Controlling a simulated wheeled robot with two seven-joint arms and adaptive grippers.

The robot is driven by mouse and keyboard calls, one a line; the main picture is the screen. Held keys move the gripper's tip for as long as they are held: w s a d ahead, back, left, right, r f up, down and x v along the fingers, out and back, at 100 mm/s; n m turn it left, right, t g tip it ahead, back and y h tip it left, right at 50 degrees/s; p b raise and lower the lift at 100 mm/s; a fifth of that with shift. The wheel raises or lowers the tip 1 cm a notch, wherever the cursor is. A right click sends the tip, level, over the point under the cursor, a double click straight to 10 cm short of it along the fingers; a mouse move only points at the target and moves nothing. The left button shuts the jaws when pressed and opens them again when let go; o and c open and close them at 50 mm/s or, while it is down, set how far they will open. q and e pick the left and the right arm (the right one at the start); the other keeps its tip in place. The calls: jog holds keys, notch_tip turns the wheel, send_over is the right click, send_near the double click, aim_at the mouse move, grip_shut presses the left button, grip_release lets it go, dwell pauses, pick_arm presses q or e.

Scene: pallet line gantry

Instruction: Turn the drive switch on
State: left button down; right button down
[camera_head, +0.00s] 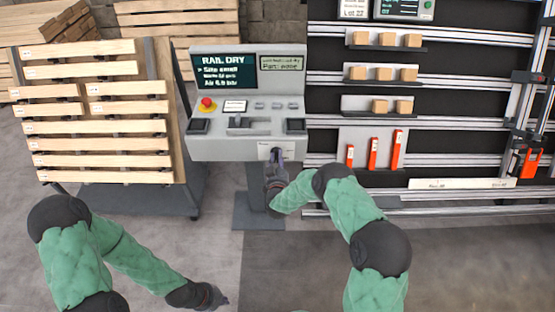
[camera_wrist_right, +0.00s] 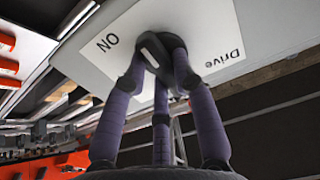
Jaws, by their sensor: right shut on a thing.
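The drive switch (camera_wrist_right: 157,52) is a dark knob with a pale mark in the right wrist view. It sits on a white plate (camera_wrist_right: 104,42) with the words "ON" and "Drive", upside down in this view. In the head view the plate (camera_head: 264,152) is at the lower front of the grey console. My right gripper (camera_head: 277,156) is at the plate there. In the wrist view the purple fingers of my right gripper (camera_wrist_right: 168,62) are closed around the knob. My left gripper (camera_head: 219,300) hangs low at the bottom, away from everything; its fingers are too small to judge.
The grey console (camera_head: 235,149) has a screen, a red button (camera_head: 207,103) and a lever (camera_head: 237,121). A rack of wooden slats (camera_head: 95,145) stands left. At right, a shelf frame (camera_head: 430,122) holds small boxes and red parts (camera_head: 373,153). Floor before the console is clear.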

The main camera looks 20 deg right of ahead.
jog(key=c, duration=1)
grip_release()
jog(key=v, duration=1.2)
